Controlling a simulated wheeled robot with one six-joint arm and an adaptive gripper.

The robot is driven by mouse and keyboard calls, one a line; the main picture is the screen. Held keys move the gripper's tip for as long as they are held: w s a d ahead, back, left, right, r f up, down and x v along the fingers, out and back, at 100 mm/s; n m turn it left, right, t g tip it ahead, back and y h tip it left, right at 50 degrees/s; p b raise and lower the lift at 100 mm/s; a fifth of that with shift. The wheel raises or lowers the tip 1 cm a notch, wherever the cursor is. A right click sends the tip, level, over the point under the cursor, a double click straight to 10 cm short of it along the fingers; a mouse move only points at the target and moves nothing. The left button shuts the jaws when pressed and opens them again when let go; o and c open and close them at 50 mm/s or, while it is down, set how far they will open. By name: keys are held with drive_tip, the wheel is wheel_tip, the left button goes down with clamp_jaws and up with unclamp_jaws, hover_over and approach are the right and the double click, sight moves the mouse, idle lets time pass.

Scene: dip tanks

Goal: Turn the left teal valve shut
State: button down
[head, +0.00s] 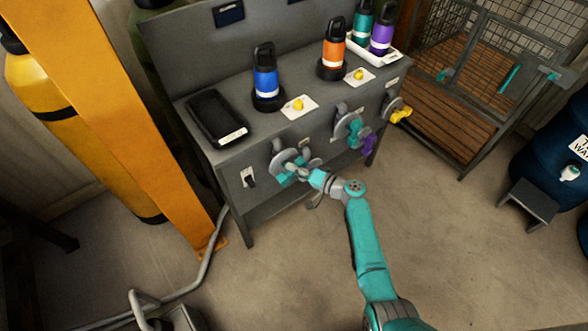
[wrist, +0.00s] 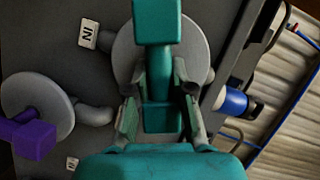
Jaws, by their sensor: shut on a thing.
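The left teal valve (head: 286,179) is on the front of the grey bench, at its left end, with a grey round disc behind its teal handle. In the wrist view the teal handle (wrist: 158,22) is a straight bar, upright in the picture, in front of the grey disc (wrist: 125,48). My gripper (head: 306,173) reaches it from the right in the head view. In the wrist view my gripper (wrist: 160,106) is shut on the handle, one finger on each side. My gripper hides part of the valve in the head view. Another teal valve (head: 349,127) is further right.
A purple handle (wrist: 35,140) is beside the held valve in the wrist view. A yellow handle (head: 401,115) is at the bench's right. Bottles, including a blue one (head: 265,82), and a black tray (head: 216,118) are on top. An orange post (head: 120,110) stands left. The floor in front is clear.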

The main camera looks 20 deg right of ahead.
drive_tip(key=shift+f+m+t+y, duration=0.2)
drive_tip(key=shift+m+t+y, duration=0.35)
drive_tip(key=shift+m, duration=1.25)
drive_tip(key=c, duration=1)
unclamp_jaws()
drive_tip(key=v, duration=1.2)
drive_tip(key=shift+d+f, duration=0.1)
drive_tip(key=shift+d, duration=0.05)
